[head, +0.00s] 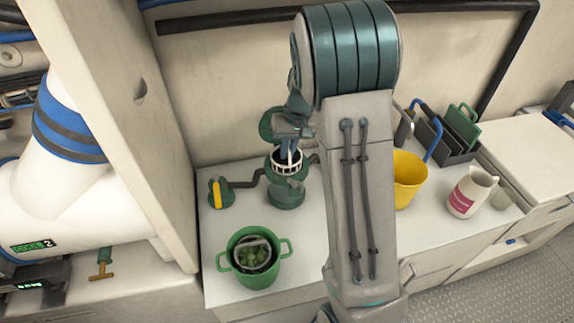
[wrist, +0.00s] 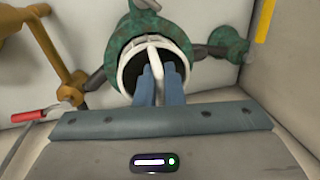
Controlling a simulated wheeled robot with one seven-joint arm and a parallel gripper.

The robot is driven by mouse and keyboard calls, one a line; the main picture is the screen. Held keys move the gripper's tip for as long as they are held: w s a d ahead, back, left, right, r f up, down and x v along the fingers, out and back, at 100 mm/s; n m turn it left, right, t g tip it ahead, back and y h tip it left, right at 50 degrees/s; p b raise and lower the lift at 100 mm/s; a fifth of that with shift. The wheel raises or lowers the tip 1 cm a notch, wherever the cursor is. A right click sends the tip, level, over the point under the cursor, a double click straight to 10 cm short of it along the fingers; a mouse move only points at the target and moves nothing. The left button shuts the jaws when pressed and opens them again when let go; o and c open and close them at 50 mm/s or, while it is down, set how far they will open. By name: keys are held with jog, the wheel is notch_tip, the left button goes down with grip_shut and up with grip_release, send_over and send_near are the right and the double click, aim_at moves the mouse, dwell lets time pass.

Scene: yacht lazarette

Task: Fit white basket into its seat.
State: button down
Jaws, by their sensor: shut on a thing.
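The white basket (head: 287,167) is a slotted, round strainer with a white handle. It is at the mouth of a green strainer housing (head: 286,194) on the counter. In the wrist view the basket (wrist: 126,75) shows its white rim inside the green housing (wrist: 125,35). How deep it sits is hidden. My gripper (head: 290,148) is above the housing, its blue fingers (wrist: 158,85) shut on the basket's handle (wrist: 155,54).
A green pot (head: 232,283) with green contents stands in front. A yellow-handled valve (head: 218,195) is left of the housing, joined by a dark pipe. A yellow bucket (head: 408,178) and white jug (head: 471,192) stand right.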

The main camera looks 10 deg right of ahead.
aim_at(288, 165)
jog(key=shift+f, duration=3.15)
jog(key=c, duration=1.5)
grip_release()
jog(key=shift+c, duration=0.2)
jog(key=r, duration=0.4)
jog(key=d+r, duration=0.1)
jog(key=r, duration=0.3)
jog(key=d+r, duration=0.1)
jog(key=r, duration=0.3)
jog(key=shift+d, duration=0.15)
jog(key=s+a+r+t+h, duration=0.1)
jog(key=s+r, duration=0.1)
jog(key=s, duration=1)
jog(key=s+a+r+t+h, duration=0.1)
jog(key=s+a+r+t, duration=0.1)
jog(key=s, duration=0.9)
jog(key=shift+s+r, duration=0.35)
jog(key=shift+r, duration=0.2)
